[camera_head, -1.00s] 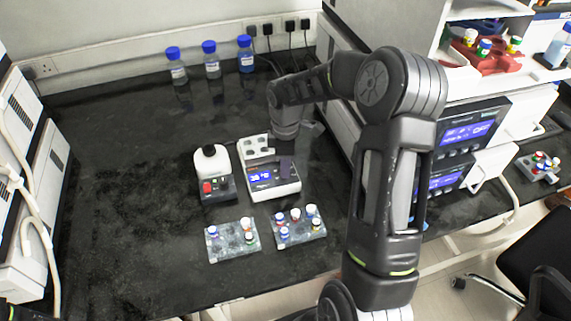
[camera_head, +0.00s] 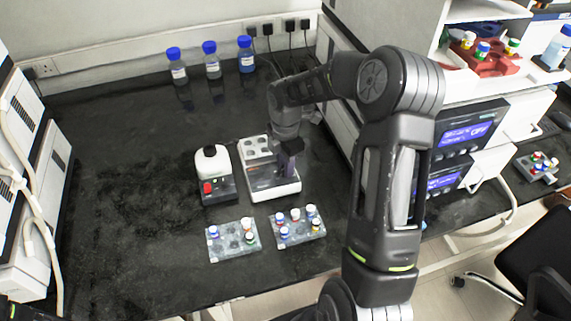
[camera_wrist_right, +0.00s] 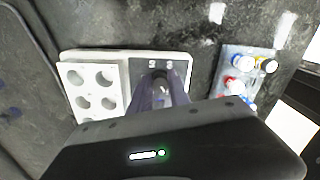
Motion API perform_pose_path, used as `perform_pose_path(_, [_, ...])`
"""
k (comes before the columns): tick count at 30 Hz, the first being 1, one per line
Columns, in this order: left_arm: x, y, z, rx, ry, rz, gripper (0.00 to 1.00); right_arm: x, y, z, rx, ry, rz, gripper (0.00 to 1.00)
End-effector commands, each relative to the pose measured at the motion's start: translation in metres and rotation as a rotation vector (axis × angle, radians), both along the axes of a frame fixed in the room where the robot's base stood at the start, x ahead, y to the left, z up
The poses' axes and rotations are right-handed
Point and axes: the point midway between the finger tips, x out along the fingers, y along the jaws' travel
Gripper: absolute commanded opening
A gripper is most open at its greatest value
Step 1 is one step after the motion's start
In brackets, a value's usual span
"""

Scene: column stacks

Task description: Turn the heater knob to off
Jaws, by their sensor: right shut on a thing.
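The heater (camera_head: 288,190) is a white box with a tube block of round wells at its back, standing mid-bench. It also shows in the wrist view (camera_wrist_right: 68,57), with its dark front panel (camera_wrist_right: 139,68). My right gripper (camera_head: 287,170) points down over the panel, and its fingers (camera_wrist_right: 160,88) are shut on the heater knob. The knob is hidden between the fingers, so its pointer cannot be read. The panel display looks dark, with faint grey digits in the wrist view. My left gripper is not in view.
A small white-and-black device with a red knob (camera_head: 207,188) stands left of the heater. Two clear vial racks (camera_head: 215,250) (camera_head: 318,232) sit in front. Blue-capped bottles (camera_head: 211,65) stand at the back. The left bench is clear.

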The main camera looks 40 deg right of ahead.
Motion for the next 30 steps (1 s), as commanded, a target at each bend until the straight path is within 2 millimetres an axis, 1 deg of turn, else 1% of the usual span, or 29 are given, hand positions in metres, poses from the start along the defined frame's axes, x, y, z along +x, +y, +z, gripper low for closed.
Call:
perform_pose_path(9, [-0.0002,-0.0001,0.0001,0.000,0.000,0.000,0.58,0.0014,-0.0004,0.0012,-0.002,-0.004,0.004,0.00])
perform_pose_path(10, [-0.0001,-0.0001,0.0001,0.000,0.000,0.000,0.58,0.0014,-0.0004,0.0012,-0.002,-0.004,0.004,0.24])
perform_pose_path(15, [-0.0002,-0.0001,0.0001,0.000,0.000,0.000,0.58,0.0009,-0.0003,0.0008,-0.001,-0.003,0.003,0.38])
perform_pose_path(18, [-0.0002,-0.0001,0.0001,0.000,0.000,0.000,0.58,0.0006,-0.0001,0.0005,-0.001,-0.002,0.003,0.44])
perform_pose_path(26, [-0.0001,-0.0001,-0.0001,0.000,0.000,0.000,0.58,0.0004,-0.0001,0.0011,-0.001,-0.001,0.002,0.44])
perform_pose_path(30, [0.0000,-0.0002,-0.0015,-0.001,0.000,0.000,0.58,0.0008,-0.0007,0.0099,-0.002,-0.002,0.002,0.44])
